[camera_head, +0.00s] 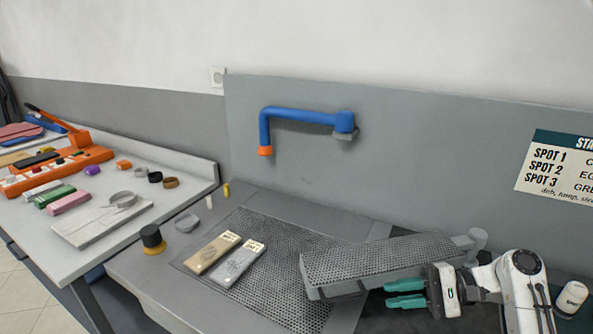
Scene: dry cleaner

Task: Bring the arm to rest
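My gripper (388,294) is at the lower right, with its two teal fingers pointing left. The fingers are apart and I see nothing between them.
The grey worktop (140,281) bears a perforated panel (290,285) with two labelled packets (225,258). A black and yellow pot (152,238) stands left of them. A blue spout (300,115) juts from the back wall. A side table (190,175) holds several small items.

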